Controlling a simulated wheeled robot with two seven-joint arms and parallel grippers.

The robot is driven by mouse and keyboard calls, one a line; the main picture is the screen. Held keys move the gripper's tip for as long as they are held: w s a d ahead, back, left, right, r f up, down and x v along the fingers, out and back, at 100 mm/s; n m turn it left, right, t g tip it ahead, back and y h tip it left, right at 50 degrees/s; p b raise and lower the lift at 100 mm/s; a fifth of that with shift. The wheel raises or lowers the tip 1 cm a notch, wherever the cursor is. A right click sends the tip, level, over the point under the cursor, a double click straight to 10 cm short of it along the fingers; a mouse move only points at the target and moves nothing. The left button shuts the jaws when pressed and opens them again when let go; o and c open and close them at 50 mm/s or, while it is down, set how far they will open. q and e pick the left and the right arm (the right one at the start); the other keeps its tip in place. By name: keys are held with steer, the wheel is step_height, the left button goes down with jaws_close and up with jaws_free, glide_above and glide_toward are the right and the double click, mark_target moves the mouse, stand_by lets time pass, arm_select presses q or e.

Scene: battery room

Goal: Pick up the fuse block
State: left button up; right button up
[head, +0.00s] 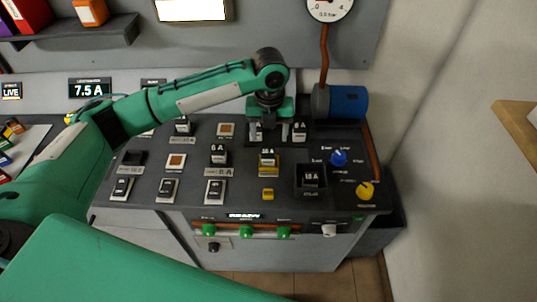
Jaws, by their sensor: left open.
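Several small dark fuse blocks with white labels stand on the dark sloping console panel (330,205). One block (219,154) is at the middle, one (268,158) sits on a yellow base, one (299,129) is at the back right, and one (183,126) is at the back left. Another block (311,177) sits in a dark square recess at the right. Which one the task means I cannot tell. My left gripper (269,131) points down over the back of the panel, open, just left of the back right block. What is between its fingers is unclear. My right gripper is out of view.
Switches (215,190) line the panel's front left. A blue knob (338,158) and a yellow knob (365,190) are at the right. A blue cylinder (348,102) and a copper-coloured pipe (324,58) stand behind. Green knobs (246,231) run along the front face.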

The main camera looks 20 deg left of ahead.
mark_target(268, 151)
arm_select(q)
steer(key=f, duration=0.3)
steer(key=shift+w, duration=0.2)
steer(key=shift+s+a+f+p, duration=0.1)
steer(key=shift+a+f+p, duration=0.05)
steer(key=shift+f+p, duration=0.55)
step_height(268, 151, down, 4)
steer(key=shift+a+r+p, duration=0.1)
steer(key=shift+a+p, duration=0.05)
steer(key=shift+p, duration=0.2)
steer(key=shift+f, duration=0.25)
steer(key=c, duration=1.2)
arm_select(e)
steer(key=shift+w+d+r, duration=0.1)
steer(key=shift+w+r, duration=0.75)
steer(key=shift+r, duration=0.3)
